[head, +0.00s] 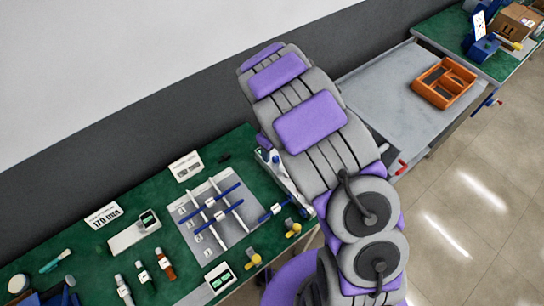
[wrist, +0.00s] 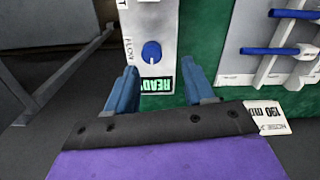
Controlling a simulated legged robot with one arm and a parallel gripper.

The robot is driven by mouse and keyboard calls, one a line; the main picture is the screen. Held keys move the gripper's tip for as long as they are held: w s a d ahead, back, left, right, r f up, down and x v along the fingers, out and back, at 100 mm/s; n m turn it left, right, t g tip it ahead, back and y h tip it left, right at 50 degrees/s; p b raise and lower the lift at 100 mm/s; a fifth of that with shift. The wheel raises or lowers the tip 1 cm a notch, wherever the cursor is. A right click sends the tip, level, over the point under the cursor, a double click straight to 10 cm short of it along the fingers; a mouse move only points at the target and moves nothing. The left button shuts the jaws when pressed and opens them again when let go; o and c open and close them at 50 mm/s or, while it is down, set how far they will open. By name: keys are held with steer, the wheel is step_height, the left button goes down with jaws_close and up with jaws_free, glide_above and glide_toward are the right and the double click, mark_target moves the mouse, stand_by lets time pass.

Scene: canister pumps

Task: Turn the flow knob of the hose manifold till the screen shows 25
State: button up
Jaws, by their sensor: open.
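The hose manifold is a pale panel (wrist: 143,20) left of centre in the wrist view. It carries a round blue flow knob (wrist: 151,50) with a white mark on its lower side, beside the lettering FLOW. In the head view the manifold (head: 282,178) is partly hidden behind my arm, and I cannot make out my gripper.
A pale tray (head: 188,214) with crossing blue and white rods lies beside the manifold on the green bench (head: 70,205). Small bottles, cards and a white box (head: 220,278) stand around it. A grey table with an orange caddy (head: 420,86) is at right.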

mark_target(276, 157)
steer(key=shift+d+f, duration=0.55)
steer(key=shift+f, duration=0.3)
steer(key=shift+d+f, duration=0.55)
steer(key=shift+f, duration=0.25)
steer(key=shift+a, duration=0.85)
steer(key=shift+c, duration=1.2)
steer(key=shift+d, duration=0.5)
steer(key=c, duration=0.5)
steer(key=shift+c, duration=0.5)
steer(key=shift+a, duration=0.1)
jaws_close()
